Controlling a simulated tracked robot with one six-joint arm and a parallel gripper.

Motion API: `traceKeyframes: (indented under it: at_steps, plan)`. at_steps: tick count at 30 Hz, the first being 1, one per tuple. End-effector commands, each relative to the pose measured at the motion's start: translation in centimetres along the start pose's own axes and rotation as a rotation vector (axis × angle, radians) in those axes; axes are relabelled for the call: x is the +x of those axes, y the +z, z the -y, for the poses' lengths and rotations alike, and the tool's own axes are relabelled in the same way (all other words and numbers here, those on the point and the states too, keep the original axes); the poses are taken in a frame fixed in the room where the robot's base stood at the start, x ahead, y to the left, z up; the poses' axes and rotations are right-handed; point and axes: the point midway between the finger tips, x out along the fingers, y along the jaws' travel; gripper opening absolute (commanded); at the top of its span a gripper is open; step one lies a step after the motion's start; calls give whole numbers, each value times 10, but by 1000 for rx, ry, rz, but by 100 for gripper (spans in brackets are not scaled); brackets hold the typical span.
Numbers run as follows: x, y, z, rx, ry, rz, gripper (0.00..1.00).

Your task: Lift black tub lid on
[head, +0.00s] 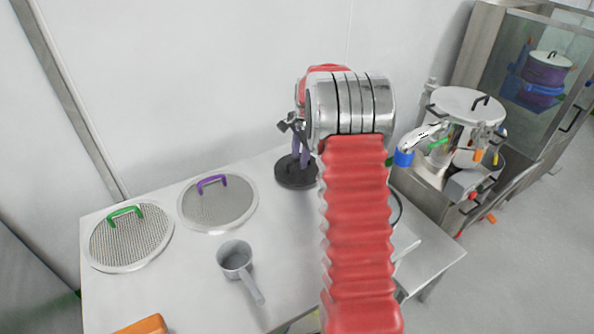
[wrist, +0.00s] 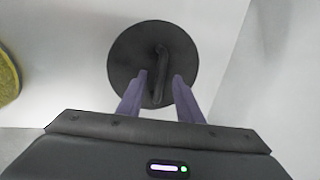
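The black lid (head: 296,174) is a round dark disc lying flat on the table near the wall, partly hidden by my gripper. In the wrist view the lid (wrist: 122,62) shows with its raised bar handle (wrist: 162,70) running roughly up the picture. My gripper (wrist: 158,78) is open, with its purple fingers on either side of the handle and gaps visible between. In the head view my gripper (head: 301,158) points down over the lid. No tub shows clearly; a dark curved rim (head: 397,207) shows beside my arm, mostly hidden.
Steel equipment (head: 465,110) stands right.

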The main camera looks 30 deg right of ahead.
Motion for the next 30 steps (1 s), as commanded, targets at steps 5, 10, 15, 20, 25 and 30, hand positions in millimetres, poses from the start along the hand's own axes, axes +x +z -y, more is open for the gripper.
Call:
traceKeyframes:
  at_steps: [5, 10, 15, 20, 25, 30]
  plan:
    - [0, 0, 0, 0, 0, 0, 33]
    - [0, 0, 0, 0, 0, 0, 25]
    - [0, 0, 0, 0, 0, 0, 13]
    - [0, 0, 0, -1, 0, 0, 2]
    - [0, 0, 0, -1, 0, 0, 0]
    - [0, 0, 0, -1, 0, 0, 0]
